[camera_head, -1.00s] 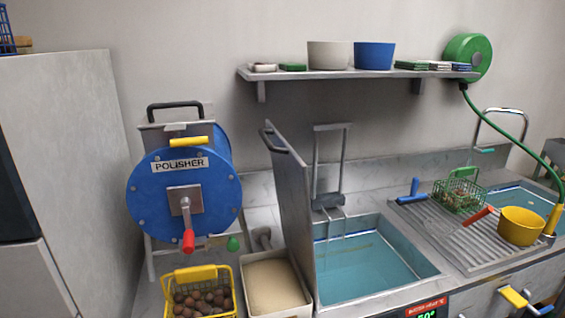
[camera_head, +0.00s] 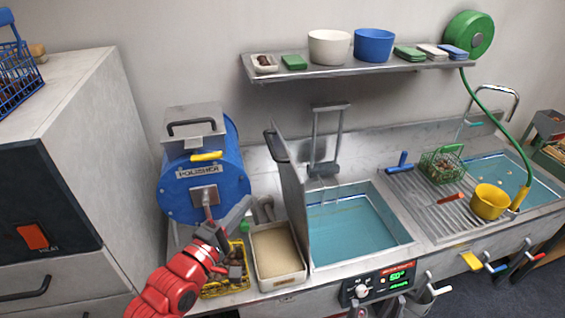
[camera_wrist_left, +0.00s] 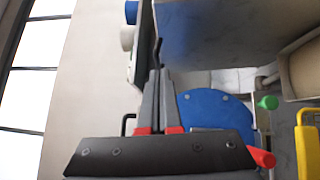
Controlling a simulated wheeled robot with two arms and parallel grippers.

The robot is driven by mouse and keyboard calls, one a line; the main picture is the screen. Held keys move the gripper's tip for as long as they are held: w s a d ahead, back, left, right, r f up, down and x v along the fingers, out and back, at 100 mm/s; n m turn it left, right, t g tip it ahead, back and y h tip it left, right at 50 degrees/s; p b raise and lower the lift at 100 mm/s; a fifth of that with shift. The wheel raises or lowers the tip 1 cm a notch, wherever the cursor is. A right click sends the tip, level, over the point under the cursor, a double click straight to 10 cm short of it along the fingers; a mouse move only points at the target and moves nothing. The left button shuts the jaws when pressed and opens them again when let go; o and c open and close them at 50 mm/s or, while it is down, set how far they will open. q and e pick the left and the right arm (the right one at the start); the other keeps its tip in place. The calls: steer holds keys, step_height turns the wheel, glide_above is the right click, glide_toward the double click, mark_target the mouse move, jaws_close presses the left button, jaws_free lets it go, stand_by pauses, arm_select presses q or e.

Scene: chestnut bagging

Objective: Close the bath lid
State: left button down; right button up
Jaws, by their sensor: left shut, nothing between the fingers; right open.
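The bath lid (camera_head: 292,200) is a grey metal panel standing upright, open, at the left edge of the water bath (camera_head: 350,232). Its dark handle (camera_head: 275,143) is at the upper end. My left gripper (camera_head: 243,207) is shut and empty, left of the lid and in front of the polisher; I see no contact with the lid in the head view. In the left wrist view, the shut fingers (camera_wrist_left: 157,76) point toward the lid (camera_wrist_left: 225,35) and appear close to its handle (camera_wrist_left: 157,50) in the picture; the depth gap is unclear. My right gripper is out of view.
The blue polisher (camera_head: 215,175) stands left of the lid. A yellow basket (camera_head: 243,283) of chestnuts lies partly behind my left gripper. A tan-filled bin (camera_head: 278,280) sits between basket and bath. A shelf (camera_head: 355,76) with bowls hangs above. The drainboard (camera_head: 425,208) is at right.

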arm_select(q)
steer(key=b, duration=1.2)
glide_toward(291, 164)
steer(key=w+a, duration=0.2)
steer(key=w+d+p, duration=0.2)
steer(key=d, duration=0.1)
steer(key=shift+w+d+r, duration=0.25)
steer(key=shift+w+d, duration=0.1)
steer(key=shift+w+d+p, duration=0.15)
steer(key=shift+d+p, duration=0.25)
steer(key=shift+d, duration=0.2)
steer(key=shift+f, duration=0.1)
